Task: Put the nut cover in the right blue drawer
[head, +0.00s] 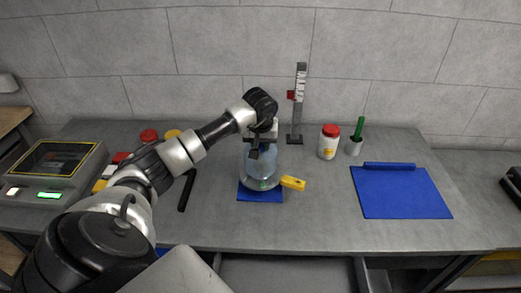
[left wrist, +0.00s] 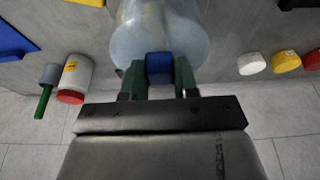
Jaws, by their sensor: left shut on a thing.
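My left gripper (head: 260,148) is above the middle of the bench, at the top of a clear rounded vessel (head: 262,172). In the left wrist view its green fingers (left wrist: 160,75) are shut on a small blue block (left wrist: 159,66). The block overlaps the vessel (left wrist: 160,30) in that view; I cannot tell whether they are joined. The vessel stands on or just above a small blue mat (head: 260,196). I cannot tell which thing is the nut cover. No blue drawer shows clearly; the bench front is dark and partly cut off. My right gripper is out of view.
A yellow piece (head: 293,183) lies right of the vessel. A red-lidded white jar (head: 328,146), a cup with a green tool (head: 355,143) and a larger blue mat (head: 400,195) are further right. A height gauge (head: 298,105) stands behind. A scale (head: 55,170) is at left.

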